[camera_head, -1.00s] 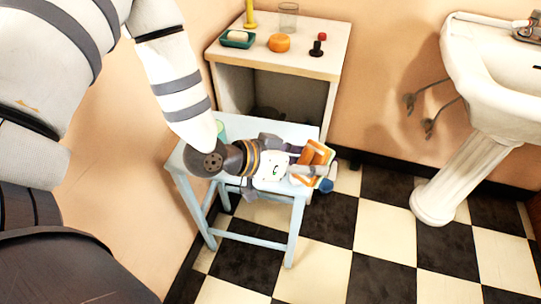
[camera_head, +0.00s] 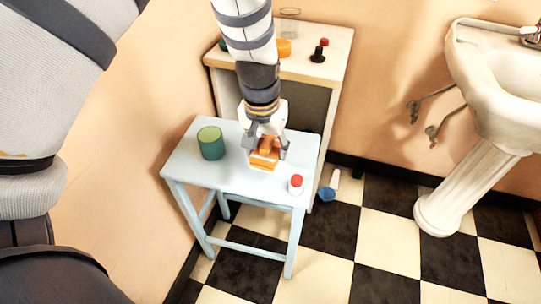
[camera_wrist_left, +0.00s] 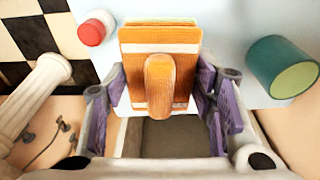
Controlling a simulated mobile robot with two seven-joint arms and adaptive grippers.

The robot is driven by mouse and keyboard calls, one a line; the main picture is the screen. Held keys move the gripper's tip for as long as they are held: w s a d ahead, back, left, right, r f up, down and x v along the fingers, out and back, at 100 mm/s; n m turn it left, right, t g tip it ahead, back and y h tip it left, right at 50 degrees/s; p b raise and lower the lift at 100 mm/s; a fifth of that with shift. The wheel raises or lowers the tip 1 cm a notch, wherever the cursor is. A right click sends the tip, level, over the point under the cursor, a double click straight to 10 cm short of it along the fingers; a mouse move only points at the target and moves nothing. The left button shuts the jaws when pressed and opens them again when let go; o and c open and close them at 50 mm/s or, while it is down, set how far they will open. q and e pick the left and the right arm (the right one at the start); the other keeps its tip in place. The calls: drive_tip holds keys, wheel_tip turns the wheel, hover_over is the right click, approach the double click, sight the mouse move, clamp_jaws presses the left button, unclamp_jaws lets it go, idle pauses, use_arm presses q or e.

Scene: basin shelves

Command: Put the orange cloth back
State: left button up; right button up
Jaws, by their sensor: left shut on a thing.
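The folded orange cloth (camera_head: 264,158) with white bands is at the right-hand middle of the pale blue stool (camera_head: 225,178). My left gripper (camera_head: 266,146) reaches down from above and is shut on the cloth. In the left wrist view the cloth (camera_wrist_left: 160,88) sits between the purple-padded fingers of the gripper (camera_wrist_left: 160,105), with a raised orange fold in the middle. The cloth is at or just above the stool top; I cannot tell if it touches. My right gripper is out of view.
On the stool, a green cup (camera_head: 211,143) stands left of the cloth and a white bottle with a red cap (camera_head: 296,184) stands right. Behind is an open cabinet (camera_head: 328,55) with small items on top. A white pedestal sink (camera_head: 475,150) stands at right.

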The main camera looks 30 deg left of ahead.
sight(267, 150)
use_arm(q)
drive_tip(key=f, duration=0.1)
drive_tip(key=w+a+f, duration=0.1)
drive_tip(key=w+f, duration=0.1)
drive_tip(key=shift+w+a+f+b, duration=0.15)
drive_tip(key=shift+a+f+b, duration=0.15)
drive_tip(key=shift+f, duration=0.1)
drive_tip(key=f, duration=0.3)
drive_tip(key=shift+w+a+f+b, duration=0.1)
drive_tip(key=shift+w+f+b, duration=0.1)
drive_tip(key=shift+f+b, duration=0.1)
drive_tip(key=shift+c, duration=0.5)
drive_tip(key=shift+r, duration=0.15)
drive_tip(key=o, duration=1.1)
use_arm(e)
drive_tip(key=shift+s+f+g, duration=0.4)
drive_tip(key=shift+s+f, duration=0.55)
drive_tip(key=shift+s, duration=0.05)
